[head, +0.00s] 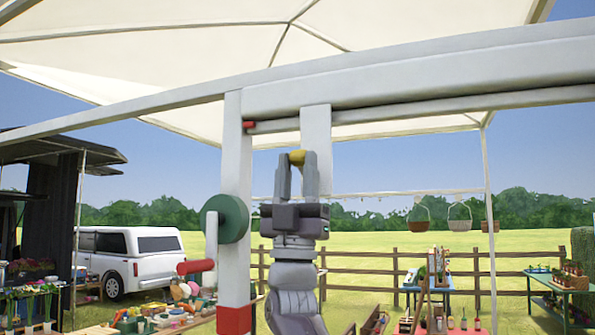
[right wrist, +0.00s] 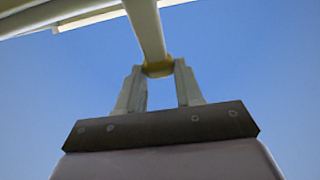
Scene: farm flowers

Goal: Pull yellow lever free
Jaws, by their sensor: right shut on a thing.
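The yellow lever (head: 298,156) shows as a small yellow piece at the top of my right gripper in the head view, in front of a light grey upright strip. My right gripper (head: 297,172) points upward and is shut on it. In the right wrist view, the yellow lever (right wrist: 158,69) sits between the two fingertips of my right gripper (right wrist: 159,72), at the lower end of a pale bar (right wrist: 147,28). The fingers partly cover the lever's sides. My left gripper is not in view.
A pale post (head: 235,150) with a green winch wheel (head: 226,218) and red-handled crank (head: 195,267) stands left of my right arm. A pale beam (head: 420,75) and white canopy (head: 180,50) are overhead. Stall tables, hanging baskets and a fence (head: 400,262) lie beyond.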

